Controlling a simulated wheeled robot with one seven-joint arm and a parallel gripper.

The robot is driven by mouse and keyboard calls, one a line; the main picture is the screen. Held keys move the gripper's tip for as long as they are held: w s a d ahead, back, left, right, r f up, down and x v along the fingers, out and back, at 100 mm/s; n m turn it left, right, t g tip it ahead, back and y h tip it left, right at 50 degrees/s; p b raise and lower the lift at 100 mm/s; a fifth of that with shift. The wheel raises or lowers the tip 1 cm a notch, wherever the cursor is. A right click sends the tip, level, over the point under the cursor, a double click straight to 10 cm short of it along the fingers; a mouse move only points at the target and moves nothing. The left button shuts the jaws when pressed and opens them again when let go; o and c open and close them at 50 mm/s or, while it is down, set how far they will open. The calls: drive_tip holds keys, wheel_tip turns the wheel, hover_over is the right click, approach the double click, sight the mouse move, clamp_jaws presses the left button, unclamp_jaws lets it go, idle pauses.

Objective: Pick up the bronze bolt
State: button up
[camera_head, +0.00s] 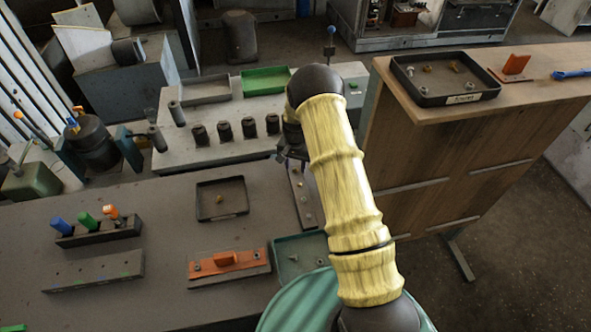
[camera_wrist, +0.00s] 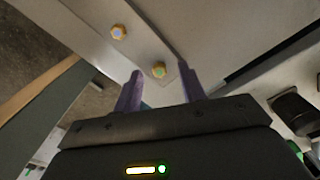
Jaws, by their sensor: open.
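My gripper (camera_wrist: 163,82) is open, its two purple fingers apart with nothing held between them. In the head view my gripper is mostly hidden behind my yellow-sleeved arm, above the narrow plate (camera_head: 311,199). A small bronze-coloured piece (camera_head: 219,199) lies in a dark tray (camera_head: 205,214).
An orange fixture (camera_head: 228,262) and a teal tray (camera_head: 283,240) are at the bench's front. Several dark cylinders (camera_head: 224,130) stand on the grey block behind. A dark tray (camera_head: 408,88) of small parts is on the wooden table at right. Bare bench lies left of the dark tray.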

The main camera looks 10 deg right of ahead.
drive_tip(key=c, duration=0.8)
wheel_tip(320, 180, up, 10)
drive_tip(key=b, duration=0.3)
idle(0.6)
wheel_tip(320, 180, up, 5)
drive_tip(key=p, duration=0.3)
hover_over(295, 169)
drive_tip(key=shift+d, duration=0.1)
